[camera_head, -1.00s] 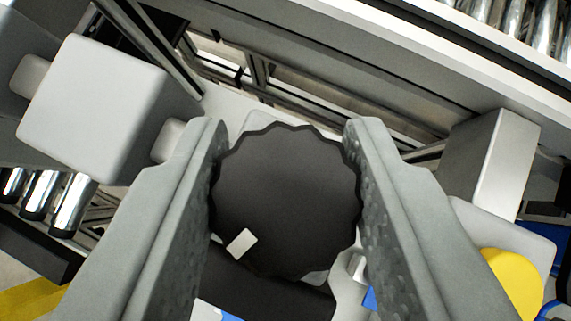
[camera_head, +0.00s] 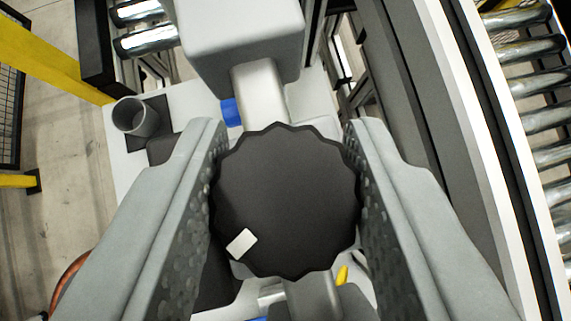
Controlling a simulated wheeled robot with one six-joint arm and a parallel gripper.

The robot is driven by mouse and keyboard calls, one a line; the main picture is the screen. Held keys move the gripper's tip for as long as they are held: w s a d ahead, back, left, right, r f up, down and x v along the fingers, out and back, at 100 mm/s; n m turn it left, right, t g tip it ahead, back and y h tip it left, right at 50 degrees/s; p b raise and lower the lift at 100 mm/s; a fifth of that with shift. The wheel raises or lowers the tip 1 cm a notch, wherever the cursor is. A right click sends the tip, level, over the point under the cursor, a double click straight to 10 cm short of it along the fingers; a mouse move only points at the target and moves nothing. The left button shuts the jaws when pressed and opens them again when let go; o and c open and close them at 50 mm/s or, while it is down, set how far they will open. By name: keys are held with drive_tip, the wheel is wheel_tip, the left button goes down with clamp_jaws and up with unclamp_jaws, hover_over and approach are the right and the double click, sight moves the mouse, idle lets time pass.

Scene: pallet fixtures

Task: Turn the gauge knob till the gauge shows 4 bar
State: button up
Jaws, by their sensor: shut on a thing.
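The gauge knob (camera_head: 285,195) is a dark, round, scalloped disc in the middle of the view. It has a small white mark (camera_head: 241,243) near its lower left edge. My gripper (camera_head: 285,165) has its two grey fingers on either side of the knob, touching its left and right edges, so it is shut on the knob. The gauge's dial and needle cannot be made out, so the reading cannot be told.
A grey box-shaped housing (camera_head: 243,40) on a pale pipe (camera_head: 258,90) stands just beyond the knob. A grey cup-like cylinder (camera_head: 136,118) is at left. A roller conveyor (camera_head: 530,110) runs along the right. Yellow posts (camera_head: 50,55) and open floor lie at left.

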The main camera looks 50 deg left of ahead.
drive_tip(key=shift+n+g+y, duration=0.4)
drive_tip(key=shift+n+g, duration=0.1)
drive_tip(key=shift+n, duration=0.3)
drive_tip(key=o, duration=1)
drive_tip(key=shift+d, duration=0.1)
drive_tip(key=v, duration=1.7)
drive_tip(key=shift+w+d+r, duration=0.1)
drive_tip(key=shift+r, duration=0.05)
